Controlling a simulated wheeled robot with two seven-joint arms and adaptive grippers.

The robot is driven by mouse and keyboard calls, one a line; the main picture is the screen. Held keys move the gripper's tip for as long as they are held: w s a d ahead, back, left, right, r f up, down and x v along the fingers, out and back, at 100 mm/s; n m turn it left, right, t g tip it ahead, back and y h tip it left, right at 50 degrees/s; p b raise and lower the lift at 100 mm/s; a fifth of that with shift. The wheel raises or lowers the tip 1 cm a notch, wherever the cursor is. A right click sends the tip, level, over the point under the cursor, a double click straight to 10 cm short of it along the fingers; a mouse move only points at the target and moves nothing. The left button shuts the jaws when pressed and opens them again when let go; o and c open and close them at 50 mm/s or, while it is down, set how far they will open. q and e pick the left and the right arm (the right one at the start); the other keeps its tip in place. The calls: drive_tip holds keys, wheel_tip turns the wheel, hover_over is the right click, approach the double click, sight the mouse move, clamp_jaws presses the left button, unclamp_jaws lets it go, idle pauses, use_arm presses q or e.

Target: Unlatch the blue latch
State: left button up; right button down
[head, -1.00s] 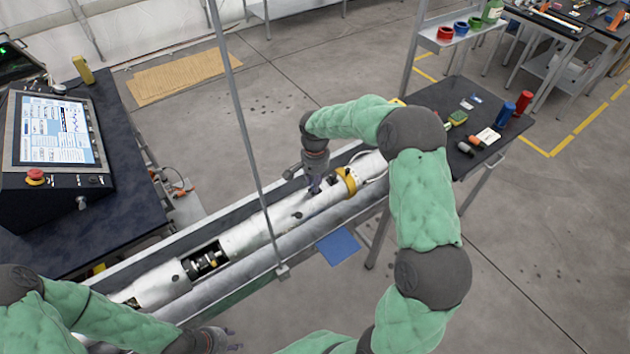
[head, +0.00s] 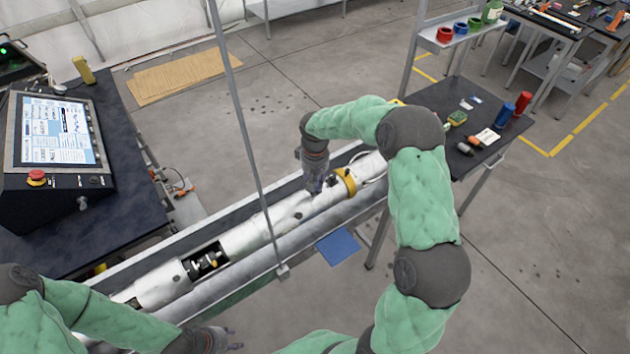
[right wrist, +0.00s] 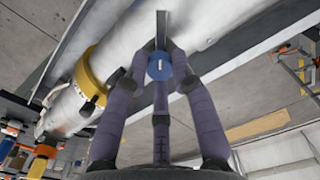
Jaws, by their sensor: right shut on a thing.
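The blue latch (right wrist: 160,67) is a small round blue knob with a pale slot mark, on the white tube (right wrist: 199,25) in the right wrist view. My right gripper (right wrist: 160,58) is shut on it, its purple-grey fingers closed around the knob from both sides. In the head view the right gripper (head: 314,186) points down onto the tube (head: 240,240) just left of its yellow ring (head: 346,182), and the latch is hidden. My left gripper (head: 234,339) is at the bottom edge, empty, with its fingertips apart.
The tube lies in a long grey trough with a dark opening (head: 205,261) in its side. A thin grey post (head: 245,130) stands in front of the trough. A control screen (head: 55,132) is at left; a dark table (head: 470,105) with tools is at right.

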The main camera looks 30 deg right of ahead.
drive_tip(key=n, duration=0.4)
drive_tip(key=shift+n+p, duration=0.3)
drive_tip(key=shift+p, duration=0.1)
drive_tip(key=shift+n+p, duration=0.3)
drive_tip(key=shift+n, duration=1.6)
drive_tip(key=c, duration=1)
unclamp_jaws()
drive_tip(key=shift+c, duration=0.2)
wheel_tip(320, 180, up, 12)
